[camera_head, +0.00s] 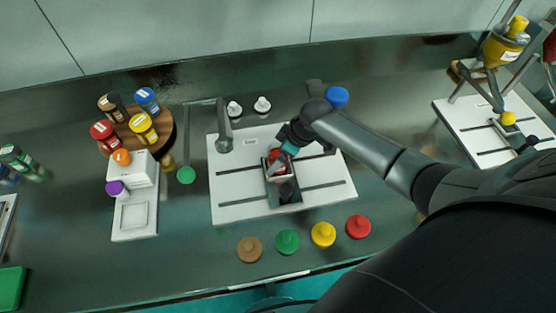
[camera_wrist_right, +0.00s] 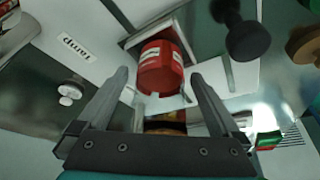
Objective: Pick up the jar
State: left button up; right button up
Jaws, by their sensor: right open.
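A red jar (camera_wrist_right: 160,67) with a white label band stands in a metal holder on the white board. It also shows in the head view as a small red patch (camera_head: 275,155), partly hidden by my right gripper (camera_head: 277,165). In the right wrist view, my right gripper (camera_wrist_right: 160,80) is open, with one finger on each side of the picture and the jar showing between and beyond the fingertips. Contact with the jar cannot be seen. My left gripper is in neither view.
A wooden round rack (camera_head: 165,130) with several lidded jars stands at left, beside a white scale (camera_head: 135,216). Several coloured lids lie along the front, including a yellow one (camera_head: 323,234). A grey post (camera_head: 223,130) rises from the white board (camera_head: 230,205). A funnel stand (camera_head: 485,130) is at right.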

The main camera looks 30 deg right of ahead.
jog(key=shift+w+a+f, duration=0.1)
jog(key=shift+w+f, duration=0.05)
jog(key=shift+f, duration=0.35)
jog(key=shift+r, duration=0.1)
jog(key=c, duration=1.6)
